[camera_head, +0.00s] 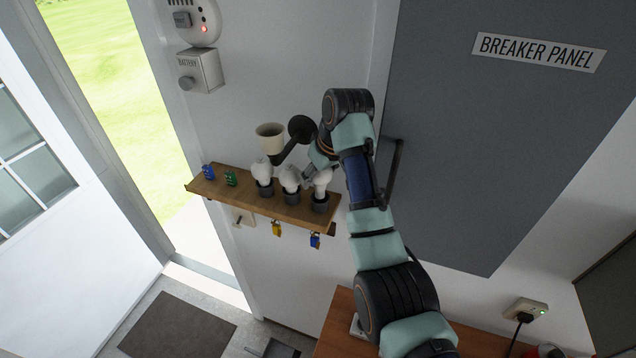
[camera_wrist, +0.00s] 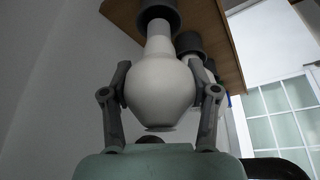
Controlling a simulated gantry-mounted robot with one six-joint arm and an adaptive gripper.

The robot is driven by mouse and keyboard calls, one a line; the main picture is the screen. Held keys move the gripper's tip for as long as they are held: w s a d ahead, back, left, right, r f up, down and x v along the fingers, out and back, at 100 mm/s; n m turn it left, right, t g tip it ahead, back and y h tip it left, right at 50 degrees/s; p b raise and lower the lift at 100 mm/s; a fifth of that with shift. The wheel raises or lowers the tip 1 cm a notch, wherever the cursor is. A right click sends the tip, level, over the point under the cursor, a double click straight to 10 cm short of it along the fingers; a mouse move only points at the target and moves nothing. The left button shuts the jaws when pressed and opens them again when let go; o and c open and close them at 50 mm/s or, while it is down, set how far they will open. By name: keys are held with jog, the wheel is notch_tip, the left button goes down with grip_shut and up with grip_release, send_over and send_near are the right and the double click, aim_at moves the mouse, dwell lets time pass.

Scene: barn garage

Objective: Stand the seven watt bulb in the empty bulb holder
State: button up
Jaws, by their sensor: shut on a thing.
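Three white bulbs stand in a row along the wooden shelf (camera_head: 240,198), each at a dark round holder. My gripper (camera_wrist: 160,88) is shut on the rightmost bulb (camera_head: 322,178), with one finger on each side of its round body. In the wrist view, which looks upside down, this held bulb (camera_wrist: 160,92) has its neck meeting the dark holder (camera_wrist: 158,12). I cannot tell how deep its base sits. The middle bulb (camera_head: 289,179) and left bulb (camera_head: 263,172) are upright in their holders. No wattage marking is readable.
A beige cup-shaped lamp (camera_head: 269,136) on a dark arm is on the wall behind the shelf. Blue (camera_head: 208,172) and green (camera_head: 231,178) small items stand at the shelf's left end. Yellow (camera_head: 277,229) and blue (camera_head: 315,241) tags hang below. The grey breaker panel (camera_head: 480,150) is at right.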

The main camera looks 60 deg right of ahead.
aim_at(318, 185)
jog(key=shift+f, duration=1.75)
jog(key=o, duration=0.9)
jog(key=shift+b+v, duration=0.45)
jog(key=shift+v, duration=2.5)
